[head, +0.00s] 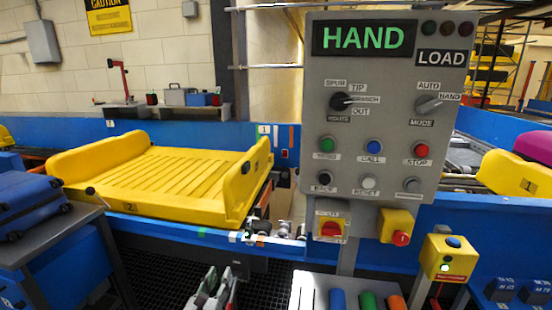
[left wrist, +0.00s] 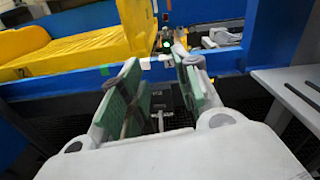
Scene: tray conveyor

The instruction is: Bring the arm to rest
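My left gripper (head: 218,284) shows at the bottom of the head view, low in front of the conveyor's blue side and over the dark grated floor. In the left wrist view its two green-padded fingers (left wrist: 158,92) stand apart with nothing between them. The gripper is open and empty, apart from the conveyor beyond it. My right gripper does not show in either view.
A yellow tray (head: 258,185) sits on the blue conveyor. A grey control panel (head: 318,120), its display reading HAND, stands right of centre. A blue suitcase (head: 28,205) lies on a side table at left. Coloured cylinders (head: 369,300) lie at the bottom right of centre.

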